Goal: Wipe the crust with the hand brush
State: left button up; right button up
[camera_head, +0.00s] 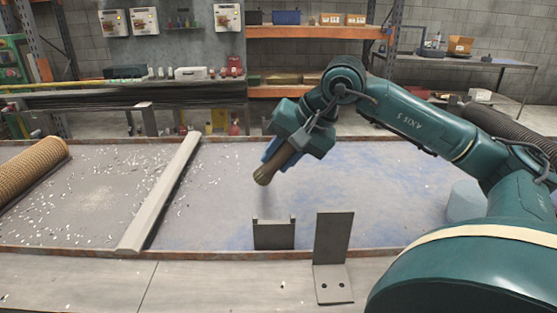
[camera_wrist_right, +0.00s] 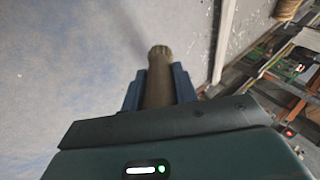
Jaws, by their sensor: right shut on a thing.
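My right gripper (camera_head: 287,155) hangs above the right part of the bench tray. Its blue fingers are shut on a brown, round-ended brush (camera_head: 267,170), which points down and to the left, clear of the surface. In the right wrist view the brush (camera_wrist_right: 159,85) lies between the two blue fingers (camera_wrist_right: 158,88). Pale crust-like flakes (camera_head: 95,197) are scattered left of a grey bar, away from the gripper. My left gripper is not in view.
The long grey bar (camera_head: 160,195) divides the tray. A tan mesh tube (camera_head: 30,165) lies at the far left. A small two-pronged metal holder (camera_head: 273,236) and an upright L-shaped bracket (camera_head: 333,240) stand at the front edge. The blue-stained right surface is mostly clear.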

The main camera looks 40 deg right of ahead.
jog(key=shift+r+p, duration=0.65)
jog(key=shift+r, duration=0.75)
jog(key=shift+f, duration=0.1)
